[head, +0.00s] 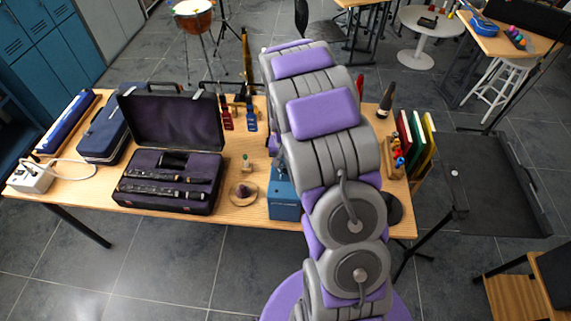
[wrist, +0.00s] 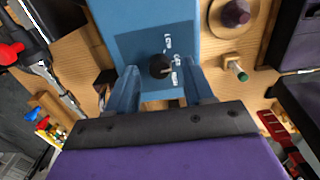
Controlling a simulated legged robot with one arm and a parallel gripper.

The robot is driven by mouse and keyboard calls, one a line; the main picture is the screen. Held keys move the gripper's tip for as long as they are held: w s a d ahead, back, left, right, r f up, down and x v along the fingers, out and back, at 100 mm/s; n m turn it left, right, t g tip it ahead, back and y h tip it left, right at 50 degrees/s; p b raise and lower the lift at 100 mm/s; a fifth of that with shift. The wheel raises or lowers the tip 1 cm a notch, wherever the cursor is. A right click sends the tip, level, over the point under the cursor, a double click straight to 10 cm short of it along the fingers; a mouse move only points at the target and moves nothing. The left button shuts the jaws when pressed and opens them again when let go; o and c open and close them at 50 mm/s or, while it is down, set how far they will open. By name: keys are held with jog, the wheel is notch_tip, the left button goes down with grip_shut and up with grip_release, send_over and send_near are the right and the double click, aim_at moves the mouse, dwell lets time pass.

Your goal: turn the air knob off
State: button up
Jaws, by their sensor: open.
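The air knob (wrist: 160,66) is a round black knob with a short pale pointer mark toward its right side. It sits on a dark blue panel of a blue box (wrist: 118,14), with several small white markings to its right. In the head view the blue box (head: 284,205) stands at the table's front edge, partly hidden by my arm. My gripper (wrist: 161,74) is open, with one blue finger on each side of the knob. Gaps show between the knob and both fingers. In the head view my gripper is hidden behind my arm.
The wooden table (head: 80,185) also bears an open black case (head: 165,188) with dark instrument parts, left of the box. A dark cone on a wooden disc (head: 243,193) and a green-topped small item (wrist: 237,71) are close to the box. Books (head: 416,140) stand at right.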

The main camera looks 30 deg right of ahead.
aim_at(285, 167)
notch_tip(285, 167, up, 17)
jog(key=p, duration=0.1)
jog(key=shift+f+p, duration=0.2)
jog(key=shift+p, duration=0.2)
jog(key=s+a+r+n, duration=0.1)
jog(key=s+a, duration=0.3)
jog(key=s, duration=0.6)
jog(key=s+a+r+n+g+b, duration=0.1)
jog(key=s+a, duration=0.4)
jog(key=s, duration=0.6)
jog(key=s+a+r+n+b, duration=0.1)
jog(key=s+a+r+n, duration=0.2)
jog(key=s, duration=0.8)
jog(key=shift+a+n+g, duration=0.4)
jog(key=shift+a+n, duration=0.5)
jog(key=shift+a, duration=0.3)
